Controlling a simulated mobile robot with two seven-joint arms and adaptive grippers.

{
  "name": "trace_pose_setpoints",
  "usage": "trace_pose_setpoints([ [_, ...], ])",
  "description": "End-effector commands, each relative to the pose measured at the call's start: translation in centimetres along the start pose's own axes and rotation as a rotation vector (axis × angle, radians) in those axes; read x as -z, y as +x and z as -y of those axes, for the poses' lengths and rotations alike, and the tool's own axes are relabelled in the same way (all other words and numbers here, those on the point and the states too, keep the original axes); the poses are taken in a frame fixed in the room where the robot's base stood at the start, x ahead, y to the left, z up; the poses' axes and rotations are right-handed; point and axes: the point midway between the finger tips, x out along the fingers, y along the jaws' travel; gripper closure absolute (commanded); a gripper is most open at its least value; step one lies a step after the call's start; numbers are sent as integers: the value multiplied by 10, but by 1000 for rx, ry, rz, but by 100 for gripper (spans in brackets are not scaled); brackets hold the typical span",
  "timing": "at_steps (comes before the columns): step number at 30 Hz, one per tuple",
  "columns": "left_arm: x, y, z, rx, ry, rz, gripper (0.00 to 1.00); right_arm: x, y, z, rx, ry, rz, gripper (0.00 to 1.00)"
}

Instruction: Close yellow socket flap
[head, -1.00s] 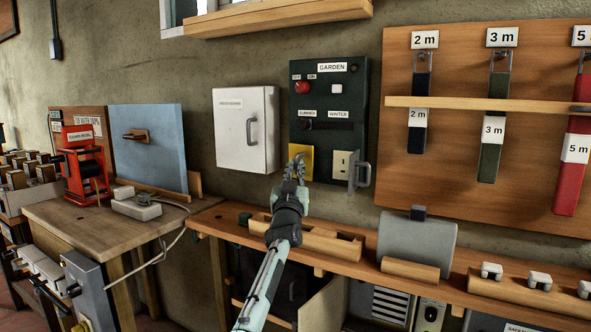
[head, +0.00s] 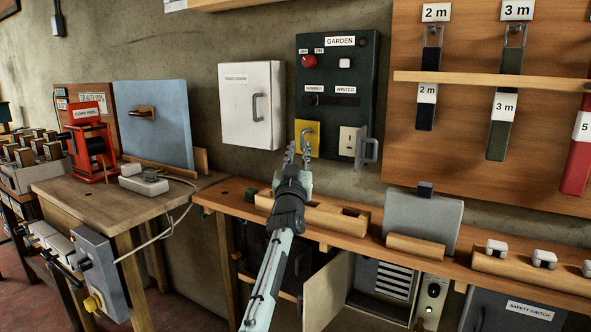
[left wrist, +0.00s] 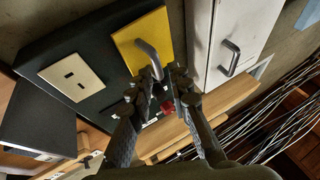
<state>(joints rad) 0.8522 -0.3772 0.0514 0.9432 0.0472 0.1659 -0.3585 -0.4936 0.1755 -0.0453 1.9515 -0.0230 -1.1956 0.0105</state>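The yellow socket flap (head: 312,134) is at the lower left of the dark green garden panel (head: 335,75). It looks flat or nearly flat against the panel, with its grey handle sticking out. It also shows in the left wrist view (left wrist: 128,45), with its handle (left wrist: 149,58). My left gripper (head: 298,148) is just in front of the flap's lower left part. Its two fingers are apart in the left wrist view (left wrist: 167,72). The handle's end is close to one finger; I cannot tell whether they touch. My right gripper is out of view.
A white cabinet (head: 250,105) hangs to the left. A wooden shelf (head: 225,195) with a trough runs below. A grey box (head: 423,220) stands to the right.

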Motion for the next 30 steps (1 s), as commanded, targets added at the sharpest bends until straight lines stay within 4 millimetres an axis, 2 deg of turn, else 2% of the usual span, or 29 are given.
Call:
trace_pose_setpoints([
  [1,-2,-12,0,0,0,2,81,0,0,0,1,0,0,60],
  [6,-1,-46,0,1,0,1,81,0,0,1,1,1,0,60],
  [12,0,-76,1,1,-1,0,81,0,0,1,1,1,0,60],
  [17,1,-86,0,0,0,-1,81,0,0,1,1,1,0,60],
  [25,1,-87,0,0,0,-1,81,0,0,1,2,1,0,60],
  [30,1,-87,0,0,0,-1,81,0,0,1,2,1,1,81],
])
